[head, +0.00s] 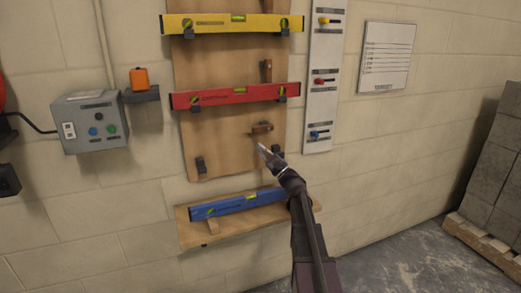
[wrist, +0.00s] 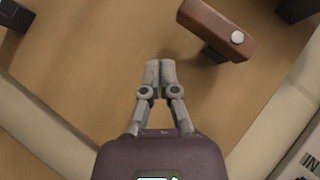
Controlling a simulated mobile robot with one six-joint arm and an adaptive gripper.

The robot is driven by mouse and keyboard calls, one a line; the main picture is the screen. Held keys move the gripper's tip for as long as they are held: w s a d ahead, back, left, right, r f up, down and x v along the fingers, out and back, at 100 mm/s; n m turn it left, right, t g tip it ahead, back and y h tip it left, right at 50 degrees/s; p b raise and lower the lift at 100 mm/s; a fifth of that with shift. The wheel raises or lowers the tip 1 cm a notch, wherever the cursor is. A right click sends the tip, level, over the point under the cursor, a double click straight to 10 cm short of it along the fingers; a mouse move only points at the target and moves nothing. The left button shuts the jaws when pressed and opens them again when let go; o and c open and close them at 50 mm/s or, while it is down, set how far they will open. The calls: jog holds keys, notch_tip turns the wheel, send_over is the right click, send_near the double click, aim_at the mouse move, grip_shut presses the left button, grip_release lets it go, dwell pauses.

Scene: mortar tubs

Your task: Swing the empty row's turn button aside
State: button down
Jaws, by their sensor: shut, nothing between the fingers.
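The empty row's turn button (head: 262,128) is a small brown wooden block on the tan board (head: 220,140), below the red level. It lies roughly level in the head view. The wrist view shows this turn button (wrist: 210,24) at the top right, slanted, with a pale round screw head near one end. My gripper (head: 261,148) is just below the button, with its fingers shut and empty. In the wrist view the shut fingertips of my gripper (wrist: 160,68) point at bare board, to the left of the button and apart from it.
Black brackets (head: 200,165) mark the empty row. A red level (head: 235,95) and a yellow level (head: 232,24) hang above; an upright turn button (head: 266,70) sits over the red one. A blue level (head: 237,203) lies on the shelf (head: 190,238) below. A white strip (head: 322,90) stands right.

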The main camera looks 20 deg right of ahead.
jog(key=s+f+b, duration=0.7)
jog(key=shift+a+f, duration=0.1)
jog(key=shift+f, duration=0.2)
jog(key=shift+s, duration=0.15)
dwell(0.7)
